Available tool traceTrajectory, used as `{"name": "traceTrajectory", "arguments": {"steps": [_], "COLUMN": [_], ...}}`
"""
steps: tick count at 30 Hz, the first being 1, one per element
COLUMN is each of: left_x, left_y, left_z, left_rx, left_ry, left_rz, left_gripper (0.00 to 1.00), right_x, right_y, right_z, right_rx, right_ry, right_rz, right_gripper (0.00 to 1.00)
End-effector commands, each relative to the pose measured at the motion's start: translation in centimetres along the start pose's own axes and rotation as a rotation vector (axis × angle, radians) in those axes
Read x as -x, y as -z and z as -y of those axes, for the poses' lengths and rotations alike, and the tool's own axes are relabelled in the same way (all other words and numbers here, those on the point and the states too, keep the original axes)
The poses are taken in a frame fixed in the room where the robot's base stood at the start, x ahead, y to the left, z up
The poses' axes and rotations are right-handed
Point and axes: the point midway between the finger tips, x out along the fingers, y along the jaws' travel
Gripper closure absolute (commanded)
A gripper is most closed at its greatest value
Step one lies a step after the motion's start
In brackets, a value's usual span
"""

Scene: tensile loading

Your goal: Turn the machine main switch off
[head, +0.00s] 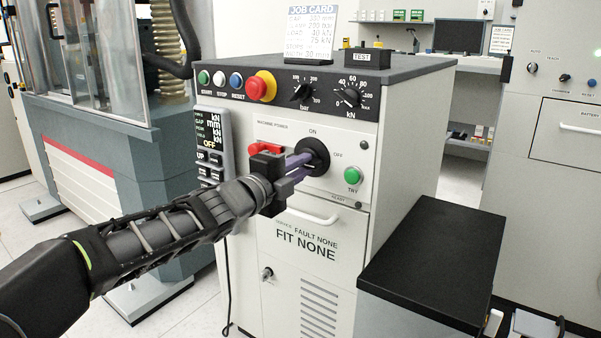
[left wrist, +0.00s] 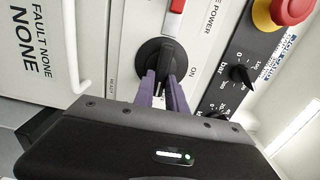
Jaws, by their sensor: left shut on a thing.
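The main switch is a round black rotary knob (head: 315,152) on the white panel marked MACHINE POWER, with ON printed above it and OFF to its right. My left gripper (head: 301,163) reaches it from the left, its purple fingers at the knob. In the left wrist view, the black switch knob (left wrist: 166,58) has its raised grip between the two fingertips of my left gripper (left wrist: 164,86), which is shut on it. The fingers hide part of the grip, so its exact pointing is hard to tell. My right gripper is not in view.
A red part (head: 265,148) sits left of the knob and a green TRY button (head: 352,175) lower right. Above are a red emergency button (head: 262,86) and dials (head: 348,97). A black-topped cabinet (head: 435,250) stands at front right. A dark display (head: 208,130) at left reads OFF.

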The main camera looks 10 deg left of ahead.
Motion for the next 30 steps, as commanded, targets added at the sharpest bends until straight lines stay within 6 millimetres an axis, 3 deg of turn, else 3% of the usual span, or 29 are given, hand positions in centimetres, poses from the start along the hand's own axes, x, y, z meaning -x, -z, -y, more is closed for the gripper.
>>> {"name": "traceTrajectory", "arguments": {"steps": [15, 16, 21, 24, 30], "left_x": [-0.01, -0.01, -0.01, -0.01, 0.01], "left_y": [0.04, 0.04, 0.03, 0.02, 0.01], "left_z": [-0.16, -0.16, -0.12, -0.1, -0.06], "left_rx": [-0.032, -0.032, -0.03, -0.03, -0.029], "left_ry": [-0.003, -0.003, -0.002, -0.001, -0.001], "left_rz": [-0.001, -0.001, -0.001, -0.001, 0.0], "left_gripper": [1.0, 0.83, 0.69, 0.62, 0.62], "right_x": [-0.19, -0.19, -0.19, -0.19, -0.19], "right_y": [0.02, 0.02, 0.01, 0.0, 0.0], "right_z": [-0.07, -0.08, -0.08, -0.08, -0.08], "right_rx": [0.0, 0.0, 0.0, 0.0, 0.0], "right_ry": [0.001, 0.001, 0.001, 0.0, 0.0], "right_rz": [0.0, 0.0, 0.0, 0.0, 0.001], "right_gripper": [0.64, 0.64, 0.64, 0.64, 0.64]}}
